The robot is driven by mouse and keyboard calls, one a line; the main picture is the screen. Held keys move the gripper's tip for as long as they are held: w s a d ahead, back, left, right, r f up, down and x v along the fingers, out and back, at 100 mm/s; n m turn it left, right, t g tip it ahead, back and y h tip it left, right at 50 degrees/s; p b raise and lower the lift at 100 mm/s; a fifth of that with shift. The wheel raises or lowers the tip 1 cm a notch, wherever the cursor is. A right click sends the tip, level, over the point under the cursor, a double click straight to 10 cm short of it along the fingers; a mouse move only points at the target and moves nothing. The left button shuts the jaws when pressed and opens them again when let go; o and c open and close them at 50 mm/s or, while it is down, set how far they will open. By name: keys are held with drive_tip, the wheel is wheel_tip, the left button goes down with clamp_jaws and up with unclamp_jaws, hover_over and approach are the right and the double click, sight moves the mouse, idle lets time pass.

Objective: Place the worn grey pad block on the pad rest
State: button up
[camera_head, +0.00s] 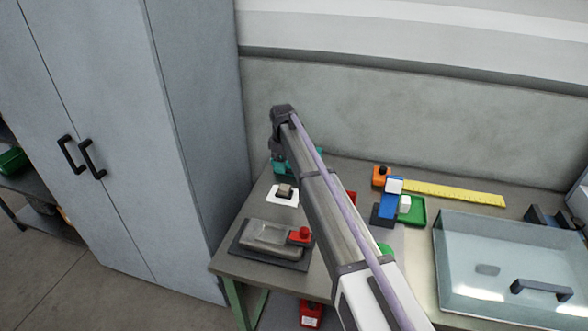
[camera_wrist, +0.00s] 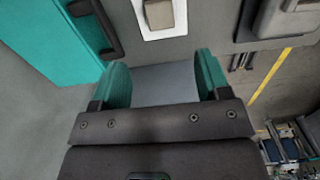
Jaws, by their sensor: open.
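A small grey-beige block (camera_head: 285,190), apparently the worn pad block, lies on a flat white plate (camera_head: 273,196) at the left of the bench. In the wrist view the block (camera_wrist: 159,13) sits inside the raised rim of the white plate (camera_wrist: 178,33), cut by the top edge. I cannot tell whether this plate is the pad rest. My gripper (camera_wrist: 163,68) has its teal fingers wide apart with nothing between them. The block is beyond the fingertips, apart from them. In the head view my arm hides part of the bench, and my fingers are not clearly shown.
A grey machine with a red knob (camera_head: 300,234) stands in front of the plate. A teal box with a dark handle (camera_wrist: 50,45) is close left of my fingers. Right are a green tray (camera_head: 416,212), yellow ruler (camera_head: 455,193) and clear cover (camera_head: 470,240). A tall cabinet (camera_head: 110,130) borders the left.

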drive_tip(key=shift+f, duration=0.1)
drive_tip(key=s+d+m, duration=0.5)
drive_tip(key=s+d, duration=0.2)
drive_tip(key=s, duration=0.5)
drive_tip(key=s+d+m, duration=0.5)
drive_tip(key=s+d, duration=0.3)
drive_tip(key=s, duration=0.5)
drive_tip(key=s+d+m, duration=0.5)
drive_tip(key=s+d, duration=0.3)
drive_tip(key=s, duration=0.5)
drive_tip(key=shift+s, duration=0.2)
